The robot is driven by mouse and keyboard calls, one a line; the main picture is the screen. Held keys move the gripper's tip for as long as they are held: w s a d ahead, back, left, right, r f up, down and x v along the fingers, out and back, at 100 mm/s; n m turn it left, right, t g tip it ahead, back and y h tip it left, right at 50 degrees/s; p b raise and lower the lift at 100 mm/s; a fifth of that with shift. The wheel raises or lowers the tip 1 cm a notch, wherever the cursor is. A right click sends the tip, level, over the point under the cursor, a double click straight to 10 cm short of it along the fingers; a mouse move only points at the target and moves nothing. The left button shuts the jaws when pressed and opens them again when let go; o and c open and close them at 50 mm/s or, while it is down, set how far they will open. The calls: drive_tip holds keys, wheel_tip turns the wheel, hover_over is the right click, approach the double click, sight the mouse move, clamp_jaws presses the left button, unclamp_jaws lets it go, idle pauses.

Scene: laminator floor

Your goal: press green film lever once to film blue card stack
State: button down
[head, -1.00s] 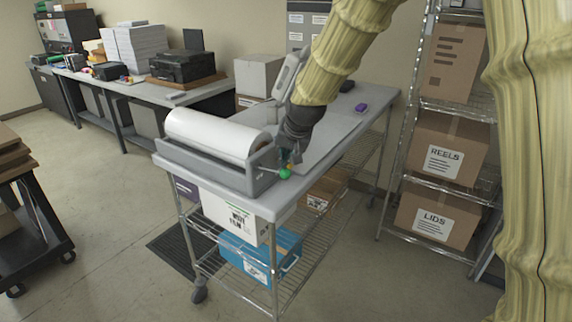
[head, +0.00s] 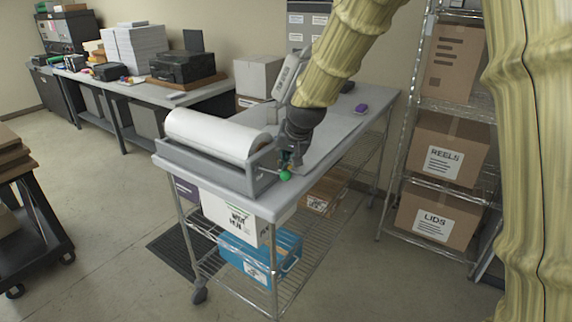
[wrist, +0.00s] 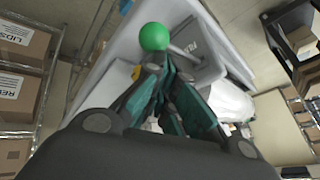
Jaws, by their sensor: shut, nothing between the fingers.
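The green ball knob of the film lever (head: 285,175) is at the front right corner of the grey film dispenser (head: 225,178), which holds a white roll (head: 212,134). My gripper (head: 290,160) is shut and empty, just behind and above the knob. In the wrist view the green knob (wrist: 154,37) shows just beyond the tips of my shut fingers (wrist: 160,65); whether they touch it I cannot tell. The lever's shaft is mostly hidden by my gripper in the head view. I cannot make out a blue card stack.
The dispenser stands on a wheeled cart with a grey top (head: 335,125). A small purple object (head: 361,108) lies towards its back. A blue box (head: 260,255) sits on its lower shelf. A wire rack with cartons (head: 447,150) stands to the right.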

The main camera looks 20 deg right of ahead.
drive_tip(key=shift+w+a+r+p, duration=0.15)
drive_tip(key=shift+w+r+p, duration=0.05)
drive_tip(key=shift+r+p, duration=0.5)
drive_tip(key=shift+w+a+r+p, duration=0.15)
drive_tip(key=shift+r+p, duration=0.4)
drive_tip(key=shift+r, duration=0.25)
drive_tip(key=r+p, duration=0.2)
drive_tip(key=r, duration=0.1)
drive_tip(key=w+r+p, duration=0.1)
drive_tip(key=r, duration=0.1)
drive_tip(key=shift+a, duration=0.4)
drive_tip(key=shift+f, duration=0.1)
